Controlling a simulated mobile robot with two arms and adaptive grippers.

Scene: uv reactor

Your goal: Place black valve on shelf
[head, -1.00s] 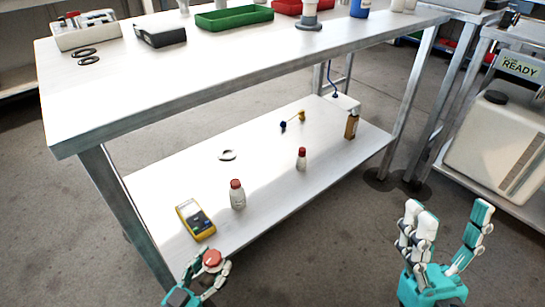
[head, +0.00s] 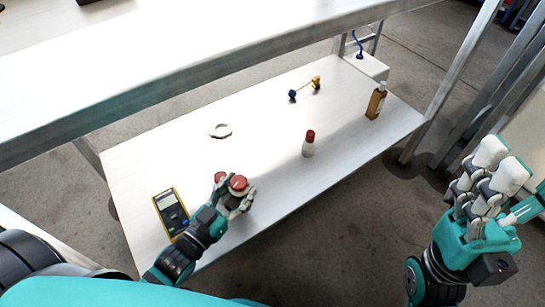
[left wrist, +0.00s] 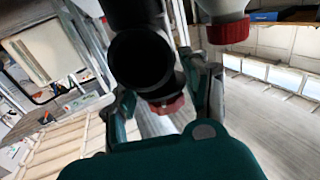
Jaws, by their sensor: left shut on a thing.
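My left gripper (head: 238,195) is shut on the black valve, low over the front left part of the lower shelf (head: 265,165). In the head view only the valve's red top (head: 238,183) shows clearly; the fingers hide its body. In the left wrist view the black valve (left wrist: 140,62) is a dark round tube end between the fingers, with a red part below it. I cannot tell whether the valve touches the shelf. My right gripper (head: 505,185) is empty, its fingers spread, over the floor right of the shelf.
A red-capped bottle (head: 220,177) is right behind my left gripper and mostly hidden. A yellow meter (head: 170,212) lies to its left. A white ring (head: 220,131), another red-capped bottle (head: 309,145) and a brown bottle (head: 376,101) are on the shelf. The tabletop (head: 190,60) overhangs the back.

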